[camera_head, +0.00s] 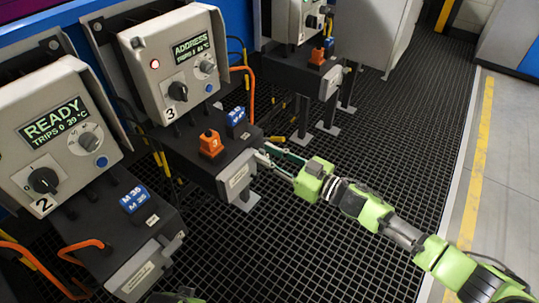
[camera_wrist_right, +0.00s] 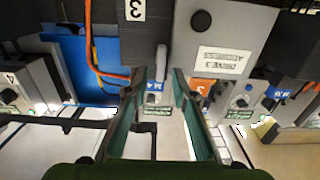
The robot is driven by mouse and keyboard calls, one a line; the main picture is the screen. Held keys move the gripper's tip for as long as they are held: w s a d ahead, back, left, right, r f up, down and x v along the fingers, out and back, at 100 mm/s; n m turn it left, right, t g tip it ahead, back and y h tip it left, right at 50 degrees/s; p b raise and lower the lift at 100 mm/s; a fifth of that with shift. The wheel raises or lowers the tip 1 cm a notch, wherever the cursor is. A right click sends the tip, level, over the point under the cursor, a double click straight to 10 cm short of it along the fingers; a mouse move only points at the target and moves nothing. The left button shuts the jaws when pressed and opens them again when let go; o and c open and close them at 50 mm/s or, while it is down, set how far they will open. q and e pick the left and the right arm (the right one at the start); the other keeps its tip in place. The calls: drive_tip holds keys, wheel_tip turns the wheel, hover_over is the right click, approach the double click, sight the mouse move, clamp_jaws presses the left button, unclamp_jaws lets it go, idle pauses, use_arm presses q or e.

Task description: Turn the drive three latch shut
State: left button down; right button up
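Drive three (camera_head: 183,62) is the light grey box numbered 3, with a knob and an ADDRESS display. Its dark lower housing (camera_head: 205,165) carries an orange plug marked 3 (camera_head: 210,144) and a blue plug (camera_head: 236,117). A white label (camera_wrist_right: 224,60) reads DRIVE 3 ADDRESS in the right wrist view. A round dark part (camera_wrist_right: 201,21) and a small grey upright piece (camera_wrist_right: 160,63) are near it; I cannot tell which is the latch. My right gripper (camera_head: 262,152) is open at the housing's right end, with nothing visibly held. Only part of my left gripper (camera_head: 176,297) shows at the bottom edge.
Drive two (camera_head: 55,135) stands at left, showing READY, with a blue plug (camera_head: 134,199) and orange cables below. Another drive unit (camera_head: 300,65) stands behind to the right. Black grating floor (camera_head: 330,235) lies open around my right arm.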

clamp_jaws()
